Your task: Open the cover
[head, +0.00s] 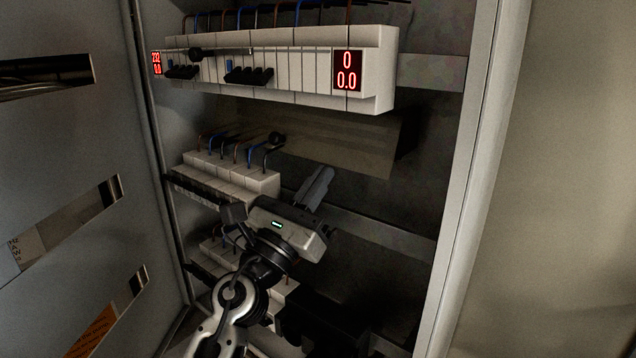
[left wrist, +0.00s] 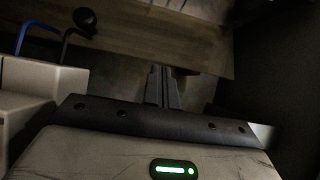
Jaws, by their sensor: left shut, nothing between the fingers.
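A flat brownish panel (head: 335,140), which looks like the cover, is below the upper breaker row in the head view. A round black knob (head: 277,138) shows at its left part. I cannot tell how the panel is hinged or how far open it is. The panel (left wrist: 150,40) and the knob (left wrist: 84,18) also show in the left wrist view. My left gripper (head: 321,176) is shut and empty, its fingers pointing up toward the panel's lower edge. In the left wrist view the closed fingertips (left wrist: 164,73) overlap that edge; contact cannot be told. My right gripper is out of view.
The upper breaker row (head: 290,98) has red displays and another black knob (head: 195,54). A middle breaker row (head: 230,175) with wires stands left of my gripper. The cabinet's frame edge (head: 470,180) bounds the right. Dark free space lies right of the gripper.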

